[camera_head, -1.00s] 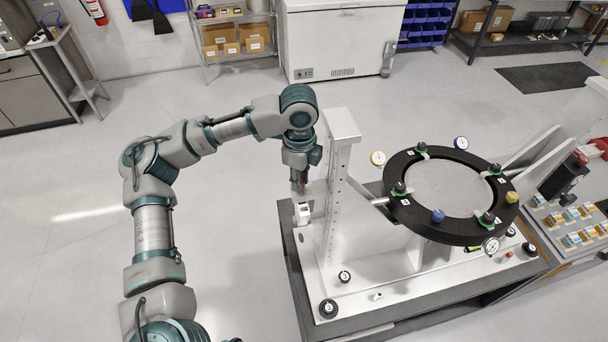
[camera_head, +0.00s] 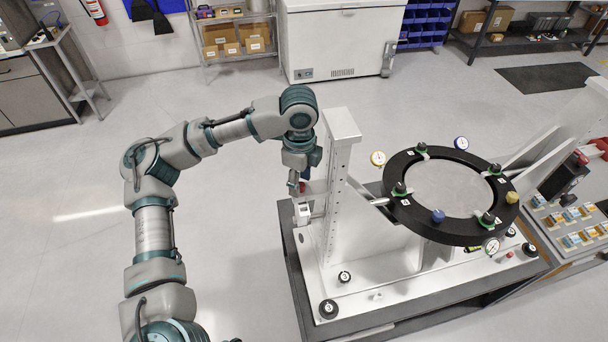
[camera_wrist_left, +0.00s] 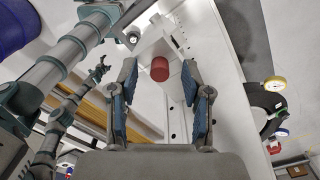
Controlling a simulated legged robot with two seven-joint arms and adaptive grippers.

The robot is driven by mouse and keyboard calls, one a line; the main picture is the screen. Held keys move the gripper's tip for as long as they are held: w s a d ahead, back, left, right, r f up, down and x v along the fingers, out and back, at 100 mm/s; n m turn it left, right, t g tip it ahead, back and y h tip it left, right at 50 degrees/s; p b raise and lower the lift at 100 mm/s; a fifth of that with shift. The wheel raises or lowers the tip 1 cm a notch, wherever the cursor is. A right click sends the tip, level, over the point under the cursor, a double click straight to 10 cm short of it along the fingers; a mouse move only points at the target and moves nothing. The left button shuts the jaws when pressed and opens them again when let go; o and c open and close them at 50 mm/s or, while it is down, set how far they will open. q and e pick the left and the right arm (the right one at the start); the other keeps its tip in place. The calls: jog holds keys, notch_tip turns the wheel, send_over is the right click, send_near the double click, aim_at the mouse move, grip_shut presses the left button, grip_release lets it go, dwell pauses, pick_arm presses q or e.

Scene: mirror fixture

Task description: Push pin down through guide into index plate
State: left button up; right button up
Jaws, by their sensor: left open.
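My left gripper (camera_head: 299,184) points down beside the white column of the fixture. In the left wrist view its two blue-padded fingers (camera_wrist_left: 160,88) are spread apart. A red cylindrical knob (camera_wrist_left: 160,69), seemingly the pin's head, shows between and beyond the fingertips, with a gap on either side. In the head view the red knob (camera_head: 304,187) is partly behind the fingers, just above a small white block (camera_head: 303,212) that looks like the guide. The pin's shaft and its hole in the index plate are hidden. My right gripper is not seen.
The white column (camera_head: 337,180) with a row of holes stands close right of the gripper. A black ring (camera_head: 405,214) with clamps and dial gauges surrounds a round mirror (camera_head: 450,187). Black knobs (camera_head: 328,308) stand on the base. Open floor lies left.

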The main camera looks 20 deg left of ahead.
aim_at(300, 183)
pick_arm(q)
notch_tip(300, 183, up, 11)
jog(key=shift+r, duration=0.15)
